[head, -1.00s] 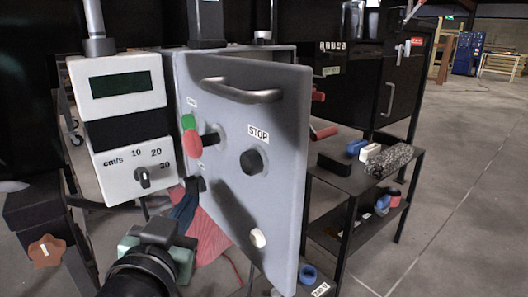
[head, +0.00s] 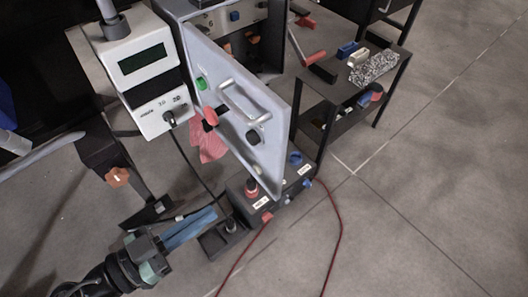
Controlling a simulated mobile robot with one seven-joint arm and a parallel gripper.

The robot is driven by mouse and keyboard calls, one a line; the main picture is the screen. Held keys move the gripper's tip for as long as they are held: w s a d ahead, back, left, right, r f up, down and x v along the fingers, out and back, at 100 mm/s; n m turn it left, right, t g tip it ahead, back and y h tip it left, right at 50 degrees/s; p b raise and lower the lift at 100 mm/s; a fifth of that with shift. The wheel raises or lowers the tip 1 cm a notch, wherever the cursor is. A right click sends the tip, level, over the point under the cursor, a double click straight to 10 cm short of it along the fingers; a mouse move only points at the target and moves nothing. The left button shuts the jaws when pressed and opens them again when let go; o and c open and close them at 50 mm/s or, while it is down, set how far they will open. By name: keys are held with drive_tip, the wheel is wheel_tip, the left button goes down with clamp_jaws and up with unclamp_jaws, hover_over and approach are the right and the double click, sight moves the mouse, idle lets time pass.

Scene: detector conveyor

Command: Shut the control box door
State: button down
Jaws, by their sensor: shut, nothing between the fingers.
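The control box door (head: 225,78) is a pale grey panel standing open in front of its box (head: 272,42). It carries a curved metal handle (head: 246,101), a green button, a red knob and a black knob. Part of the box's inside shows above and behind the door, and the rest is hidden by it. My gripper (head: 204,226) is at the lower left, below the door and apart from it. Its bluish fingers are together and empty, pointing right and slightly up.
A white display unit (head: 148,62) stands just left of the door. A low dark box (head: 262,203) with buttons lies below the door, with red cables on the floor. A black shelf (head: 340,92) with several small items is at right. Floor at lower right is clear.

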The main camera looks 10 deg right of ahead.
drive_tip(key=p, duration=0.2)
approach(277, 170)
drive_tip(key=x, duration=0.7)
drive_tip(key=shift+r, duration=0.1)
